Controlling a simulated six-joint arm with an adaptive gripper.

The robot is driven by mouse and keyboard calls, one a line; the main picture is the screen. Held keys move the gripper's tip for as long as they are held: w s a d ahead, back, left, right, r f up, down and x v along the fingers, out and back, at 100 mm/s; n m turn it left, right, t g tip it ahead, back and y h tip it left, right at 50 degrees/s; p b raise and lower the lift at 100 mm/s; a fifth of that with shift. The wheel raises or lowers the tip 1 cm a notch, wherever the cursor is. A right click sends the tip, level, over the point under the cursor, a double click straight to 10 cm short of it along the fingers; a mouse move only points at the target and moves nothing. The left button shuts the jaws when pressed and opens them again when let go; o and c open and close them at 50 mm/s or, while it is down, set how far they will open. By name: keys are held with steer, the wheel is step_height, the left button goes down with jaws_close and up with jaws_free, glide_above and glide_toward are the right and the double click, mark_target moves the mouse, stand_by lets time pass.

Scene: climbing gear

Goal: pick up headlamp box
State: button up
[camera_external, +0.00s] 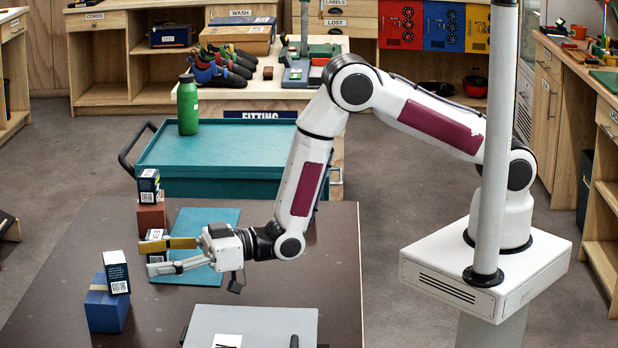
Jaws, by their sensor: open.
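Three small dark boxes with white printed labels are in view; I cannot read which one is the headlamp box. One box (148,181) stands on a reddish-brown block at the back left of the table. A second box (155,235) shows between and behind my gripper's fingers, mostly hidden by them. A third box (116,272) is at the front left, at the right end of a blue box. My gripper (157,257) is open and points left, low over the table, with its fingers at the second box. I cannot tell whether they touch it.
The reddish-brown block (152,217) and the blue box (106,309) stand along the table's left side. A teal mat (208,222) lies under my gripper. A grey case (250,324) lies at the front. Behind is a teal cart (225,150) with a green bottle (188,106).

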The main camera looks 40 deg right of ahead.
mark_target(117, 256)
stand_by(0.3)
steer(key=shift+x, duration=1.25)
steer(key=shift+w+a, duration=0.1)
steer(key=shift+w, duration=0.05)
steer(key=shift+r+x, duration=0.15)
steer(key=shift+x, duration=1.1)
steer(key=shift+r+x, duration=0.1)
steer(key=shift+x, duration=1.1)
steer(key=shift+w, duration=0.2)
steer(key=shift+c, duration=0.4)
steer(key=c, duration=1.3)
steer(key=shift+r, duration=0.15)
steer(key=shift+r, duration=4.9)
